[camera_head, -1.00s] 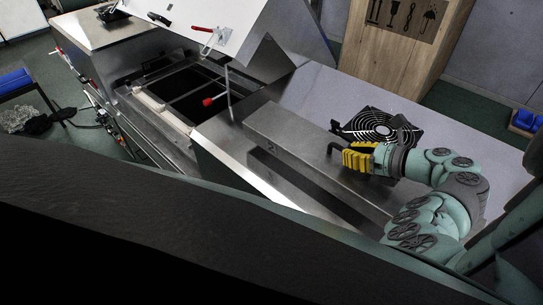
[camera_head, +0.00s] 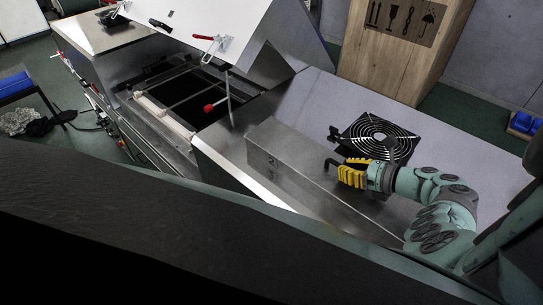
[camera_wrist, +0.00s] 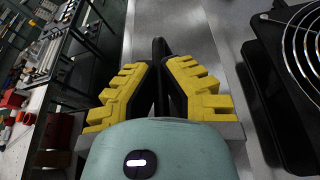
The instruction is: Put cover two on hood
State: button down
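Cover two (camera_head: 315,184) is a long grey metal box-like piece marked "2" at its left end, at the centre of the head view. Its grey metal top also shows in the wrist view (camera_wrist: 190,40). My gripper (camera_head: 346,173) is over the cover, its yellow fingers shut on a black handle (camera_head: 331,163) on the cover. In the wrist view the fingers (camera_wrist: 160,65) close in from both sides on the black handle. The raised panel with red-handled clamps (camera_head: 185,25) seems to be the hood; I cannot tell for sure. The cover's underside is hidden.
An open dark compartment (camera_head: 200,92) with a red-tipped lever lies left of the cover. A round black fan guard (camera_head: 380,138) stands close behind my gripper. A wooden crate (camera_head: 400,50) is at the back. The grey surface (camera_head: 470,130) at right is mostly clear.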

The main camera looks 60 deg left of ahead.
jog(key=c, duration=1.1)
grip_release()
jog(key=shift+f, duration=0.15)
jog(key=shift+c, duration=0.2)
jog(key=shift+d, duration=0.1)
jog(key=shift+w+d+r+b, duration=0.2)
jog(key=shift+d+b, duration=0.1)
jog(key=shift+d, duration=0.15)
jog(key=v, duration=1)
jog(key=shift+d+r, duration=0.25)
jog(key=shift+d, duration=0.1)
